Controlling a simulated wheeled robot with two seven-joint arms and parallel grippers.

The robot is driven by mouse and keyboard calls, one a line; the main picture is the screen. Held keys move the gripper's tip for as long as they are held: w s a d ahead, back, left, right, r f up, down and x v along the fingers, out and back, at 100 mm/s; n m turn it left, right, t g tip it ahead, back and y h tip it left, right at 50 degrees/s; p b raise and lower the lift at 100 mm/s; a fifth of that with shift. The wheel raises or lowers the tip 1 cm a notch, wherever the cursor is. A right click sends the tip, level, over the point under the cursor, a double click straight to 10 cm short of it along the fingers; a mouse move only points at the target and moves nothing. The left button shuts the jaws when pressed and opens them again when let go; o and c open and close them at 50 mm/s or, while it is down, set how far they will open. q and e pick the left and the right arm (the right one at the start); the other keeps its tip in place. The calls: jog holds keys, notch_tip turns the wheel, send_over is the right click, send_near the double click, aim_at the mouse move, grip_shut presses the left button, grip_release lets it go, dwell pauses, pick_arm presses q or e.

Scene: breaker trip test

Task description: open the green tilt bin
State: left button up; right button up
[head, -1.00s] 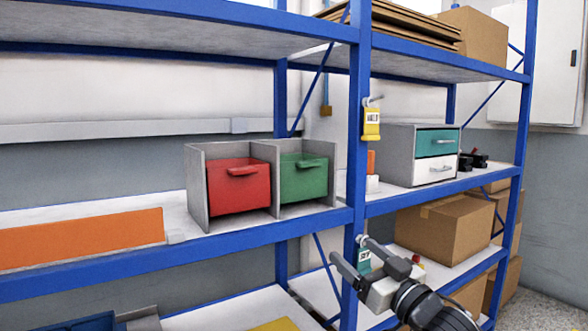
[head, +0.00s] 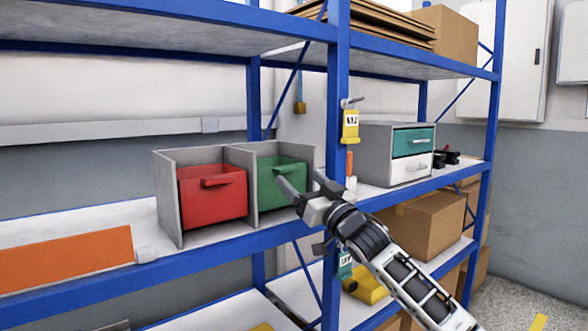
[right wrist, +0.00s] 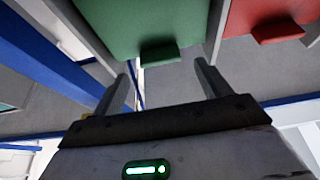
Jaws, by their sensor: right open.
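The green tilt bin (head: 267,194) sits in the right compartment of a grey two-bay housing (head: 168,210) on the middle shelf. Its front looks upright and shut. My left gripper is not in view.
A red bin (head: 211,202) fills the compartment beside it. A grey drawer unit (head: 372,150) is further right.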

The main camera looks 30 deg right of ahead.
aim_at(290, 171)
jog(key=x, duration=0.2)
jog(key=shift+w+r, duration=0.2)
jog(key=shift+w, duration=0.05)
jog(key=shift+w+a+r+p, duration=0.1)
jog(key=shift+w+p, duration=0.2)
jog(key=shift+w, duration=0.2)
jog(key=c, duration=1.4)
